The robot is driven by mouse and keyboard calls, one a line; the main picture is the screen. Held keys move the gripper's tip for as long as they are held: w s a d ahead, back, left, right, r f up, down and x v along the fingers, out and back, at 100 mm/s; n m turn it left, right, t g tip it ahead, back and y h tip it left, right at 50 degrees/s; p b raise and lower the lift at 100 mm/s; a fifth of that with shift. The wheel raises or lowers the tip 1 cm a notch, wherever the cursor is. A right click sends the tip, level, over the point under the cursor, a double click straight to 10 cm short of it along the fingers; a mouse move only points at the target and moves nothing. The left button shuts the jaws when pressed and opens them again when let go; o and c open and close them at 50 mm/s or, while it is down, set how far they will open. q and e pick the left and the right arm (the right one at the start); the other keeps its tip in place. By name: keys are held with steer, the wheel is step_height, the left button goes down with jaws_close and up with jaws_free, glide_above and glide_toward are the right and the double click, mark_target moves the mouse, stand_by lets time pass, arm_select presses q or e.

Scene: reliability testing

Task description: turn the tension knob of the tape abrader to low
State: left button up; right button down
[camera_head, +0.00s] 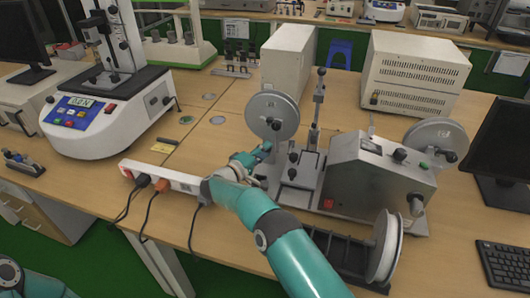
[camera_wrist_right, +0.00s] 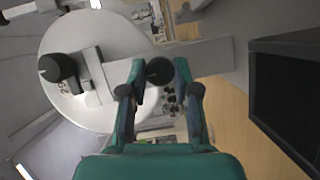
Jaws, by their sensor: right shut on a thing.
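The tape abrader (camera_head: 372,180) is a grey metal machine on the wooden bench, with a round reel (camera_head: 272,117) on its left side and another reel (camera_head: 437,143) at its right. My right gripper (camera_head: 258,155) reaches in just below the left reel. In the right wrist view, my right gripper (camera_wrist_right: 157,80) has its fingers on both sides of a small round black knob, the tension knob (camera_wrist_right: 159,69), on a grey arm beside the reel. It is shut on this knob. The knob's setting marks cannot be read. My left gripper is out of view.
A white power strip (camera_head: 160,176) with plugged cables lies left of my right arm. A white tape roll (camera_head: 385,246) stands at the abrader's front right. A white tester (camera_head: 105,115) stands at left. A monitor (camera_head: 505,140) and keyboard (camera_head: 505,265) are at right.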

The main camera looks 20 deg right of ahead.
steer(key=shift+a+f, duration=0.2)
steer(key=shift+f, duration=0.15)
steer(key=c, duration=0.8)
jaws_free()
steer(key=shift+c, duration=0.2)
steer(key=shift+r, duration=0.15)
steer(key=shift+d, duration=0.1)
steer(key=shift+r, duration=0.1)
steer(key=f+v, duration=0.1)
steer(key=v, duration=1.1)
steer(key=shift+r, duration=0.35)
